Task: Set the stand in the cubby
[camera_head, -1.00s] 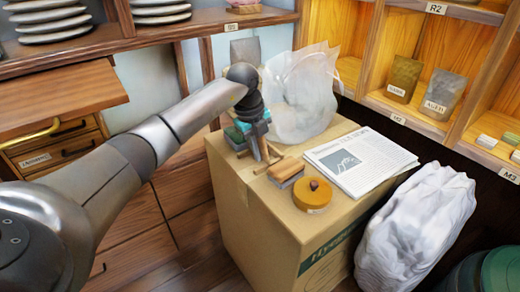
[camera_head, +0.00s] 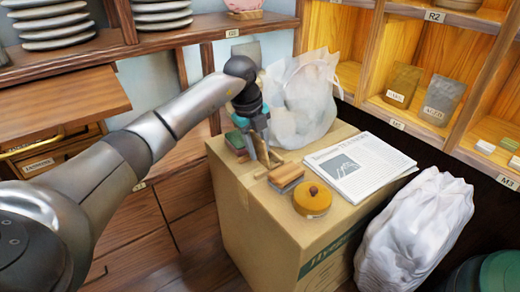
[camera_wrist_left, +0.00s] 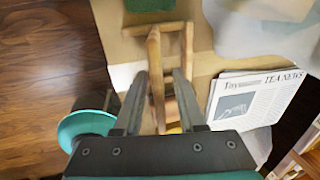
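The wooden stand (camera_wrist_left: 153,62), a light frame of thin bars, is on the cardboard box; in the head view (camera_head: 273,157) my gripper partly hides it. My left gripper (camera_wrist_left: 160,76) is over the stand, its fingers apart. One upright bar of the stand lies between the fingers, with visible gaps. In the head view the left gripper (camera_head: 257,138) reaches down at the box's back left. The open shelf cubbies (camera_head: 400,113) are at the right, labelled M2, M3 and R2. I cannot tell which one the task means. My right gripper is not in view.
On the cardboard box (camera_head: 235,215) are a green block (camera_head: 236,141), a brown brush-like block (camera_head: 286,177), a round orange tin (camera_head: 312,199), a newspaper (camera_head: 358,166) and a translucent bag (camera_head: 302,95). A white bag (camera_head: 415,230) stands right of it. Pouches occupy the M2 cubby.

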